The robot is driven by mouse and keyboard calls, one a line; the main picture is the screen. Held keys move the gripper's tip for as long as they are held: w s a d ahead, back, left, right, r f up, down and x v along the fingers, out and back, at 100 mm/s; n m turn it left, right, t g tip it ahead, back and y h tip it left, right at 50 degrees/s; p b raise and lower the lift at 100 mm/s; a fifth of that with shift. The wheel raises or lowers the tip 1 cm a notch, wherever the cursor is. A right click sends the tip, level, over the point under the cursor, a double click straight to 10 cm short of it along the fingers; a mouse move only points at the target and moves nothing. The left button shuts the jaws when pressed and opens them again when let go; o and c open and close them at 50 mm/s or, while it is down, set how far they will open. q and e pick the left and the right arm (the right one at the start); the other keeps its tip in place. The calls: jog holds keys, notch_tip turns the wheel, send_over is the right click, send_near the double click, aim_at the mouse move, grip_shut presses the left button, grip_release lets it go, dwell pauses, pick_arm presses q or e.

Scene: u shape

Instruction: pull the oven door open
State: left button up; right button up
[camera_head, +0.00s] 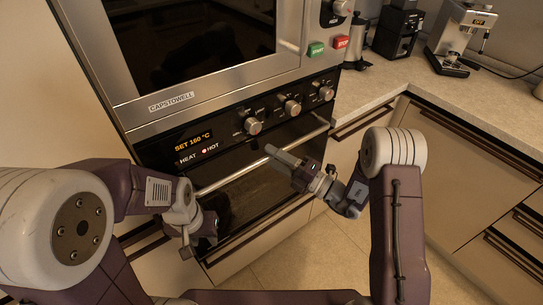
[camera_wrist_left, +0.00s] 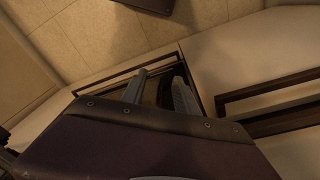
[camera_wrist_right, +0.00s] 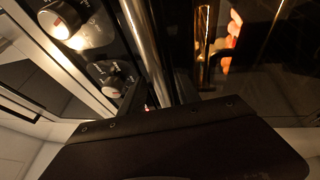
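The oven's dark glass door (camera_head: 250,195) lies below the control panel in the head view and looks shut. Its silvery bar handle (camera_head: 235,174) runs across the top of the door, and a bright metal bar that looks like it shows in the right wrist view (camera_wrist_right: 147,45). My right gripper (camera_head: 270,150) is at the middle of the handle, its fingers overlapping the bar. Whether they touch or grip it I cannot tell. My left gripper (camera_head: 203,240) is in front of the door's left part, apart from the handle. Its fingers stand apart and empty in the left wrist view (camera_wrist_left: 160,92).
Control knobs (camera_head: 253,126) protrude just above the handle. A microwave (camera_head: 180,95) sits above the oven. Cabinets and a worktop (camera_head: 470,95) with coffee machines (camera_head: 460,35) stand on the right. The tiled floor (camera_head: 335,255) in front is clear.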

jog(key=shift+w+a+r, duration=0.1)
jog(key=shift+a, duration=0.15)
grip_shut()
dwell(1.4)
